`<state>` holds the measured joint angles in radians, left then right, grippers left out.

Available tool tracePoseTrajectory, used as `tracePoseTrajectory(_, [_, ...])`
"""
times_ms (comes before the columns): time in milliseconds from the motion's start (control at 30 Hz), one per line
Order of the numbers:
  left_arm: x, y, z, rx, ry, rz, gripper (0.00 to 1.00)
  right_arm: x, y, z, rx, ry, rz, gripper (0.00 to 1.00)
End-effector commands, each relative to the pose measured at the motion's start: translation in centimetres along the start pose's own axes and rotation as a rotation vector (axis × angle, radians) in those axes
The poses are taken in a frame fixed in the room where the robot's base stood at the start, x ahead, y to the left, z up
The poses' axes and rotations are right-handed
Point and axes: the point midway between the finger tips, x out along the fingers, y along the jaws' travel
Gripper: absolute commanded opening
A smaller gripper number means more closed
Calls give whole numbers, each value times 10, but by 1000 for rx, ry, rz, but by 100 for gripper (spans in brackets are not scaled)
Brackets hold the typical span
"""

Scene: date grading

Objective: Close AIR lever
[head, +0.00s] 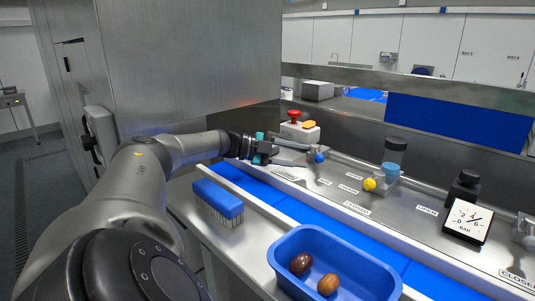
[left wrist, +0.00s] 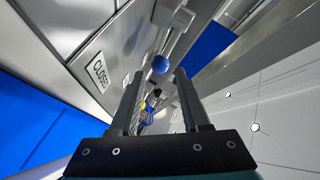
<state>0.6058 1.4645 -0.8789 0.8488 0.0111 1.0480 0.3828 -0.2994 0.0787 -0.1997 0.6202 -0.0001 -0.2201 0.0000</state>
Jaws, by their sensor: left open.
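A lever with a blue ball knob (head: 319,157) stands on the sloping metal panel. The knob also shows in the left wrist view (left wrist: 160,65), ahead of and between the fingertips. My left gripper (head: 307,156) is open, its fingers pointing at the blue knob from the left. I cannot tell whether they touch it. A second lever with a yellow ball knob (head: 369,184) sits further right on the panel. The small labels near the levers are too small to read surely, so I cannot tell which is AIR. My right gripper is not in view.
A red-topped stop button (head: 294,116) stands behind the gripper. A pressure gauge (head: 467,220) is on the panel's right. In front are a blue brush (head: 218,202) and a blue tray (head: 277,252) with two dates.

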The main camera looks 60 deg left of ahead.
Motion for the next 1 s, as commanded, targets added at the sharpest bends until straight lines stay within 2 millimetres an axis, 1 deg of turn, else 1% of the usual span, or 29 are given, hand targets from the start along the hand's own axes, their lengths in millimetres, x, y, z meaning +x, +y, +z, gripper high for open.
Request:
tracePoseTrajectory(33, [-10,3,2,2,-5,5,47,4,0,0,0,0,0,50])
tracePoseTrajectory(300, [-56,2,2,2,-4,5,47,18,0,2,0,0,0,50])
tracePoseTrajectory(500, [-81,1,1,2,-1,3,47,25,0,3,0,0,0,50])
tracePoseTrajectory(667, [-90,1,0,1,1,2,47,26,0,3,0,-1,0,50])
tracePoseTrajectory(900, [-90,0,0,1,1,0,47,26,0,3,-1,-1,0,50])
tracePoseTrajectory(933, [-90,0,0,1,1,0,46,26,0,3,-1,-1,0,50])
tracePoseTrajectory(1000, [-90,0,0,1,1,0,38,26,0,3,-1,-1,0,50])
